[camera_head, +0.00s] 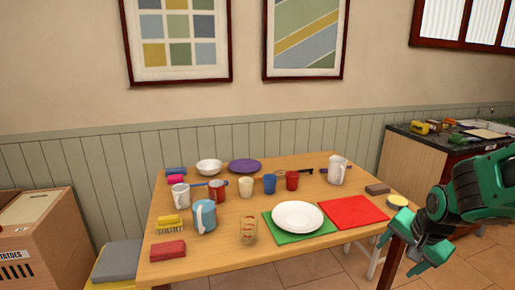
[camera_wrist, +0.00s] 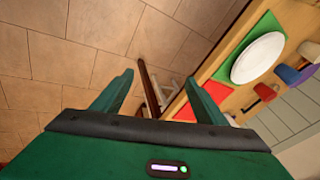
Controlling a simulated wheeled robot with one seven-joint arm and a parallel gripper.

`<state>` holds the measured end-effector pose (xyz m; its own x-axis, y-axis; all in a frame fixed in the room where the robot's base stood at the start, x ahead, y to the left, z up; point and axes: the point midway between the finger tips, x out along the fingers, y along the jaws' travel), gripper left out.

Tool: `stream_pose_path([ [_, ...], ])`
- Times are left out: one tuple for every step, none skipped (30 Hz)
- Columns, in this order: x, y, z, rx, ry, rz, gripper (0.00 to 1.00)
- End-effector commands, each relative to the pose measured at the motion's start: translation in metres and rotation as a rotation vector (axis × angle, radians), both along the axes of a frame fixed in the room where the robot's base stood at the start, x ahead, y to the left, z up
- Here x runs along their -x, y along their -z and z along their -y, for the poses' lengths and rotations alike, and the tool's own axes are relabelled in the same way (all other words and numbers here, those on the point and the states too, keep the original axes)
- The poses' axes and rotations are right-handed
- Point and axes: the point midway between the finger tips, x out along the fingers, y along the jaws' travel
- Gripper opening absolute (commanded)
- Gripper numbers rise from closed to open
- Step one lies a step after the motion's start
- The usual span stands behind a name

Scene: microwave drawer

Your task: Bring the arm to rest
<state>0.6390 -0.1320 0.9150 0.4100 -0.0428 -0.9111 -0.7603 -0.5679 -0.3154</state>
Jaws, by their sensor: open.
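My gripper (camera_head: 424,258) is green and hangs beside the right end of the wooden table in the head view, clear of the things on it. In the wrist view my gripper (camera_wrist: 162,100) has its two fingers spread apart with nothing between them. Beyond the fingers the floor and a table leg (camera_wrist: 150,90) show. My arm comes in from the right edge of the head view.
The wooden table (camera_head: 180,244) carries a white plate (camera_head: 297,216) on a green mat, a red mat (camera_head: 352,212), several cups and bowls. A counter (camera_head: 420,160) stands behind at right, cardboard boxes (camera_head: 40,240) at left. Tiled floor (camera_head: 488,262) is free at right.

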Motion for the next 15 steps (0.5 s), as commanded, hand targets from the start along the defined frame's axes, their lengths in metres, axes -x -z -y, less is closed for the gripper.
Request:
stream_pose_path([
  [0.022, -0.009, 0.013, 0.028, -0.033, -0.041, 0.66],
  [0.036, -0.013, 0.02, 0.044, -0.058, -0.074, 0.66],
  [0.055, -0.018, 0.027, 0.06, -0.095, -0.116, 0.66],
  [0.07, -0.022, 0.032, 0.07, -0.121, -0.148, 0.66],
  [0.085, -0.026, 0.035, 0.078, -0.149, -0.178, 0.66],
  [0.105, -0.03, 0.04, 0.083, -0.184, -0.219, 0.66],
  [0.119, -0.034, 0.042, 0.086, -0.21, -0.246, 0.66],
  [0.133, -0.037, 0.044, 0.084, -0.235, -0.274, 0.66],
  [0.15, -0.041, 0.045, 0.081, -0.267, -0.307, 0.66],
  [0.162, -0.044, 0.046, 0.077, -0.29, -0.328, 0.66],
  [0.173, -0.047, 0.046, 0.073, -0.31, -0.346, 0.66],
  [0.185, -0.05, 0.045, 0.064, -0.336, -0.368, 0.66],
  [0.194, -0.052, 0.045, 0.059, -0.352, -0.382, 0.66],
  [0.201, -0.054, 0.044, 0.053, -0.366, -0.395, 0.66],
  [0.208, -0.056, 0.043, 0.047, -0.382, -0.406, 0.66],
])
